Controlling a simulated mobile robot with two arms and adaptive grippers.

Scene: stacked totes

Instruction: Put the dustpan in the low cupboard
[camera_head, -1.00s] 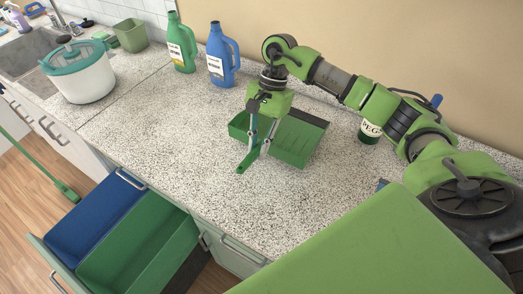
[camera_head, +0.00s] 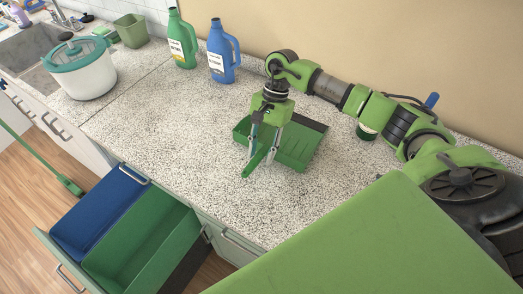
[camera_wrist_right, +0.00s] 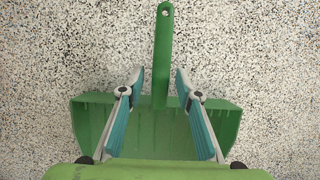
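The green dustpan (camera_head: 300,148) lies on the speckled counter, its handle (camera_head: 252,162) pointing toward the front edge. My right gripper (camera_head: 264,150) points down over it, and the wrist view also shows the dustpan (camera_wrist_right: 150,135) with the gripper (camera_wrist_right: 160,76) above it. The two fingers are apart, one on each side of the handle's base, with visible gaps to the handle. Whether the fingertips touch the counter or pan is unclear. A closed cabinet front (camera_head: 236,246) shows below the counter; the cupboard's inside is not visible. My left gripper is out of view.
A pulled-out drawer holds a blue tote (camera_head: 98,212) and a green tote (camera_head: 140,247). A green jug (camera_head: 181,42) and blue jug (camera_head: 221,55) stand by the wall. A white pot (camera_head: 82,72) stands left. The counter's middle is clear.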

